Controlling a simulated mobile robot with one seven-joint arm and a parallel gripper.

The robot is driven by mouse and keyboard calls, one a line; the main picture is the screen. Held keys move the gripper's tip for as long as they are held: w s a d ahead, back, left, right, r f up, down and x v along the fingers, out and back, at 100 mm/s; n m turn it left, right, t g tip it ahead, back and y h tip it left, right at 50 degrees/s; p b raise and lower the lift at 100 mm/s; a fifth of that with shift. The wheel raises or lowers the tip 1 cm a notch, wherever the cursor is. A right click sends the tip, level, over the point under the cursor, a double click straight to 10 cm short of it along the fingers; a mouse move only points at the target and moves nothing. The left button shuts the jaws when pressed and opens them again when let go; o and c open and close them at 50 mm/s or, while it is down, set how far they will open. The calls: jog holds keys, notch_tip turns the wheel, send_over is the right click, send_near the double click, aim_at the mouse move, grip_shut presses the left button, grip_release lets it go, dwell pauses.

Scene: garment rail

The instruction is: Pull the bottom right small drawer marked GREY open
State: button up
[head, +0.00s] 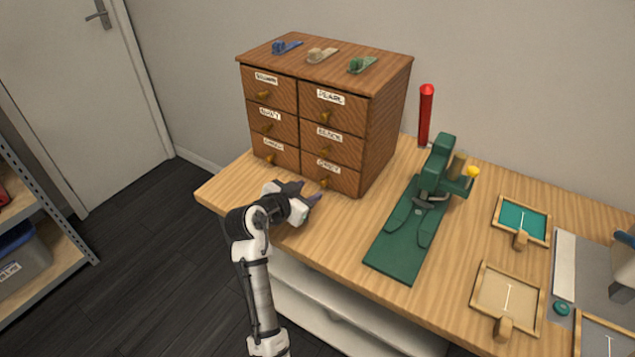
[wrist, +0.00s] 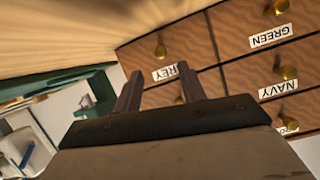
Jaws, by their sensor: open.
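The wooden drawer cabinet (head: 385,125) stands on the table against the wall. Its bottom right drawer marked GREY (head: 345,181) is shut flush with the front, with a small brass knob (head: 325,183) below its label. In the wrist view the cabinet is seen upside down; the GREY label (wrist: 180,70), partly covered by a finger, and its knob (wrist: 160,51) lie beyond my fingertips. My gripper (head: 304,191) is low in front of the cabinet's bottom row, left of and short of the GREY knob. Its fingers (wrist: 160,85) are apart and empty, not visibly touching the knob.
The bottom left drawer marked GREEN (head: 272,147) and the other drawers are shut. Coloured clips (head: 322,55) lie on the cabinet's top. A green press (head: 405,220) and a red cylinder (head: 426,115) stand to the right. Bare tabletop lies in front of the cabinet.

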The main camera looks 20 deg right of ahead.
aim_at(322, 183)
jog(key=p+x, duration=0.1)
jog(key=x, duration=0.5)
jog(key=shift+c, duration=0.3)
grip_shut()
